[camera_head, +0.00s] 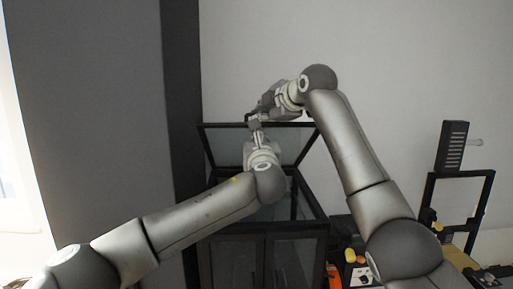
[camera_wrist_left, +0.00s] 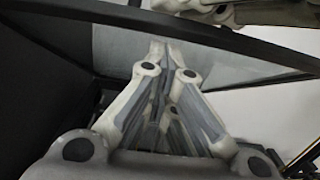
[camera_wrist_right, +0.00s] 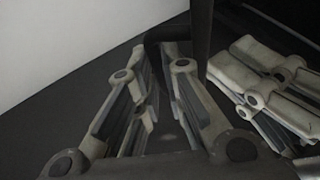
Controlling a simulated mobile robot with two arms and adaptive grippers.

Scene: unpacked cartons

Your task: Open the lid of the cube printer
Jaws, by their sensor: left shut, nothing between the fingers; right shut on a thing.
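The cube printer (camera_head: 265,229) is a black-framed box with clear panels in the middle of the head view. Its lid (camera_head: 300,125) is a black-rimmed clear panel, raised and tilted up at the top. The lid's rim also crosses the left wrist view (camera_wrist_left: 230,50). My right gripper (camera_head: 252,116) is at the lid's top edge, shut on a dark bent handle (camera_wrist_right: 170,34) between its fingertips in the right wrist view. My left gripper (camera_head: 254,123) is shut and empty, just below that edge, close to the clear panel. I cannot tell whether it touches the panel. My arms hide part of the printer.
A dark grey wall panel (camera_head: 95,100) stands at the left, with a pale wall behind the lid. Another black-framed machine (camera_head: 460,175) is at the right. Small coloured items (camera_head: 350,256) lie beside the printer. My two grippers are close together.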

